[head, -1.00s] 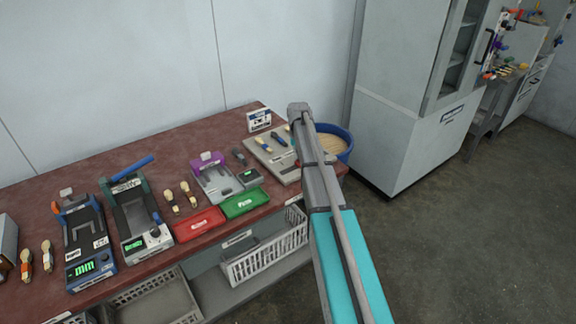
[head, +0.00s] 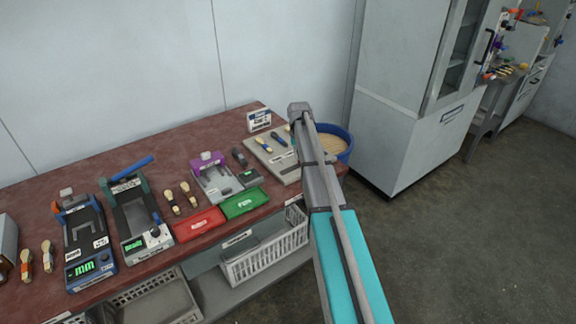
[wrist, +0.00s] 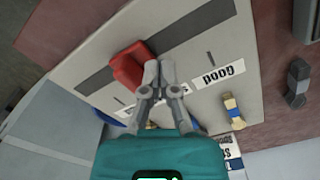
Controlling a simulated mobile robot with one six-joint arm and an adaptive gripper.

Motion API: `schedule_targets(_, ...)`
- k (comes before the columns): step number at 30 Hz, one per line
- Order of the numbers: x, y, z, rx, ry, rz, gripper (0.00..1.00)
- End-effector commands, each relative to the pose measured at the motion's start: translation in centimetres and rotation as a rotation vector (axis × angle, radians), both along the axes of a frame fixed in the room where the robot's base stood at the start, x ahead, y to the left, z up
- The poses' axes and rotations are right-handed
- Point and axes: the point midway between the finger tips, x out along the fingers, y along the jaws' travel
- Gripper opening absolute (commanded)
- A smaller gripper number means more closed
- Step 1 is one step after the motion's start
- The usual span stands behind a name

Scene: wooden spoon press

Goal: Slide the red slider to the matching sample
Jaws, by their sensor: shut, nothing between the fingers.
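The red slider (wrist: 130,65) sits in a dark slot of the grey sample board (wrist: 85,55) in the wrist view, left of the slot's middle. My gripper (wrist: 159,70) is shut and empty, its fingertips just right of the slider; I cannot tell if they touch it. A "Good" label (wrist: 217,77) lies to the right, with a blue-handled sample spoon (wrist: 235,112) below it. Another label is partly hidden behind my fingers. In the head view the board (head: 284,172) shows two sample spoons (head: 263,144) at its back; my arm hides the slider there.
A blue tub (head: 346,141) stands behind my arm. Left of the board on the red-brown table (head: 95,167) are a purple-topped device (head: 208,161), a green tray (head: 244,204), a red tray (head: 199,224) and further devices. A white basket (head: 265,255) is on the shelf below.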

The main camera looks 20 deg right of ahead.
Motion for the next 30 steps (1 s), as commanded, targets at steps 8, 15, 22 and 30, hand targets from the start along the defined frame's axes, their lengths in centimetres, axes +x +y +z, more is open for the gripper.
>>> schedule_targets(8,0.0,0.1,0.0,0.000,0.000,-0.001,0.00)
schedule_targets(15,0.0,0.1,0.3,0.000,0.000,-0.001,0.00)
schedule_targets(22,0.0,0.1,1.5,0.000,0.000,-0.001,0.00)
schedule_targets(30,0.0,0.1,3.1,0.000,0.000,-0.001,0.00)
